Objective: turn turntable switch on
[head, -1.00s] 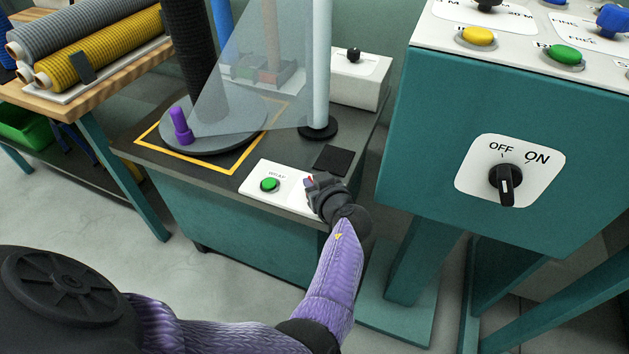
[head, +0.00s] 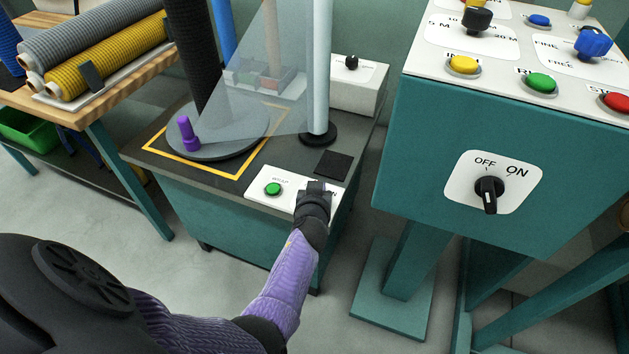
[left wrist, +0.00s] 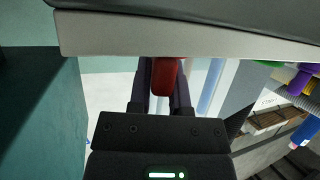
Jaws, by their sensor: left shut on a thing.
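The dark round turntable (head: 228,150), with a purple post (head: 188,134) on it, sits on a teal cabinet with a grey top. On the cabinet's front edge is a white plate (head: 262,203) with a green button (head: 273,189). My left gripper (head: 315,187) is at the right part of this plate, and part of an ON label shows beside it. In the left wrist view it is shut on a red switch lever (left wrist: 165,78). In the head view the gripper hides the lever, so its setting cannot be told. My right gripper is not in view.
A teal console (head: 420,120) stands at the right, with a black OFF/ON knob (head: 489,190) on its front and buttons on top. A wooden bench (head: 105,98) with netting rolls is at the left.

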